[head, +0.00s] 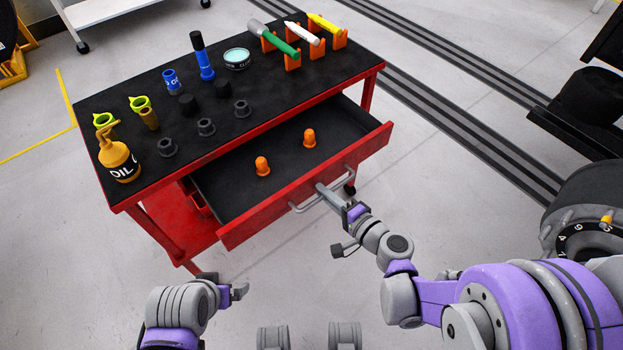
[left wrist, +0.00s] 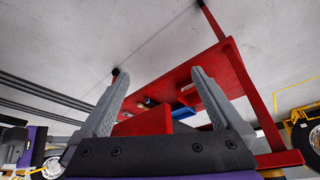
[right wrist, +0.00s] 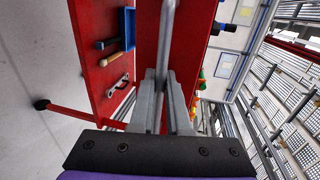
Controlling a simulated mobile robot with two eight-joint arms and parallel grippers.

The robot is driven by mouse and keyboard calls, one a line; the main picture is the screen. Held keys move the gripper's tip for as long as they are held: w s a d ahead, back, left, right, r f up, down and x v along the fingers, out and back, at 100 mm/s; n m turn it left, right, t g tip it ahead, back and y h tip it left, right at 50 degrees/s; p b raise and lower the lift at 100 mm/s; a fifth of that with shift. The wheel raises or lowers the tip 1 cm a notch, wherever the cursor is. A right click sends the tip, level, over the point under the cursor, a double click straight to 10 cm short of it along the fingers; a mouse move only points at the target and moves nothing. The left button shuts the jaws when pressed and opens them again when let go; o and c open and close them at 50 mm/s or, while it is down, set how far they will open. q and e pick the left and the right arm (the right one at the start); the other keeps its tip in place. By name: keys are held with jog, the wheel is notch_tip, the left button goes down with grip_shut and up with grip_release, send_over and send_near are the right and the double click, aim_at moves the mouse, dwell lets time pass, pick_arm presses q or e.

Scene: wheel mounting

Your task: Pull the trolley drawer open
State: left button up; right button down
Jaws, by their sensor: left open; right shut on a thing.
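The red trolley (head: 128,200) has a black top. Its drawer (head: 230,196) stands pulled out toward me, with a dark lining and two orange cone-shaped pieces (head: 309,137) inside. A grey bar handle (head: 298,208) runs along the drawer front. My right gripper (head: 324,190) is shut on the handle, and the right wrist view shows the handle bar (right wrist: 166,45) between its fingers. My left gripper (head: 238,290) is open and empty, low in front of the trolley and apart from it.
On the trolley top stand an oil can (head: 118,158), a blue bottle (head: 203,60), several dark sockets (head: 206,127) and marker-like tools in orange holders (head: 292,55). A dark wheel-like part (head: 590,205) is at the right. Floor in front of the trolley is clear.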

jog(key=shift+f+v, duration=0.2)
jog(key=shift+v, duration=0.8)
jog(key=shift+f+v, duration=0.2)
jog(key=shift+v, duration=0.75)
jog(key=shift+d, duration=0.1)
jog(key=c, duration=1.2)
grip_release()
jog(key=shift+o, duration=0.2)
jog(key=shift+s, duration=0.1)
jog(key=v, duration=1)
jog(key=shift+s+d+p, duration=0.2)
jog(key=shift+s+p, duration=0.1)
jog(key=shift+p, duration=0.1)
